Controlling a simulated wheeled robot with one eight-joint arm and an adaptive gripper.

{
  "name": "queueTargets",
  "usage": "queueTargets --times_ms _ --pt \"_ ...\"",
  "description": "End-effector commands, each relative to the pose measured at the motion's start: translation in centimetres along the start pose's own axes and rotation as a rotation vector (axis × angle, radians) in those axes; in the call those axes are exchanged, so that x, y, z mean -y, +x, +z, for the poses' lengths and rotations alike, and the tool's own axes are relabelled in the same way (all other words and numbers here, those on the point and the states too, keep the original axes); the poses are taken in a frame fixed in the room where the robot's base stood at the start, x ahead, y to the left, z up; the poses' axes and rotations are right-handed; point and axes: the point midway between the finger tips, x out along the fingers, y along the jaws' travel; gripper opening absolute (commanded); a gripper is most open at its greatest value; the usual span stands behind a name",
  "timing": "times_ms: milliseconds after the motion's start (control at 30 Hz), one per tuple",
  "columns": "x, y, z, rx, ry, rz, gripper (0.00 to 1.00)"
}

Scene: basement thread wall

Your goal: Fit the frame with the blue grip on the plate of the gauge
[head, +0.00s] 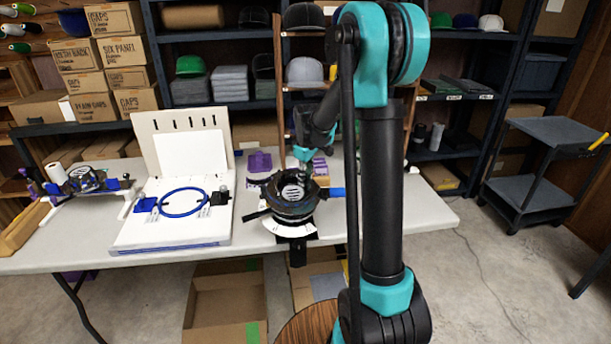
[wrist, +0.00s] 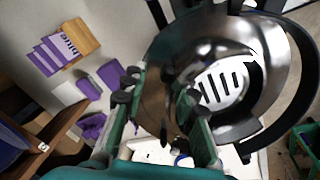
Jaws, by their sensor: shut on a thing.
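In the head view the dark round frame (head: 291,208) is at the table's front edge, with its blue grip (head: 337,191) sticking out to the right. The gauge, with a white curved scale (head: 290,228), shows below and in front of it; its plate is mostly hidden. I cannot tell whether the frame is seated or slightly above. My gripper (head: 303,160) reaches down to the far side of the frame. In the wrist view my gripper (wrist: 160,100) has its fingers on either side of the frame's shiny metal wall (wrist: 180,60), shut on it. A slotted pale disc (wrist: 222,86) shows inside the ring.
A white board with a blue hoop (head: 183,202) stands left of the gauge. Another stand with blue parts (head: 88,181) is at the far left. Purple items (head: 259,162) lie behind the frame. Shelves with caps and boxes line the back. A grey cart (head: 537,165) stands right.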

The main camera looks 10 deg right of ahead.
Motion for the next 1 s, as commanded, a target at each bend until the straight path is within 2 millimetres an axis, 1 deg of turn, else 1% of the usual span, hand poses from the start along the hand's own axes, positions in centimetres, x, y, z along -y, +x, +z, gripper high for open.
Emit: queueTargets --times_ms 800,833,1000 --pt "0.21 0.12 0.10 0.001 -0.001 -0.002 0.00" --pt "0.21 0.12 0.10 0.001 -0.001 -0.002 0.30" --pt "0.19 0.11 0.09 0.001 -0.001 -0.002 0.52"
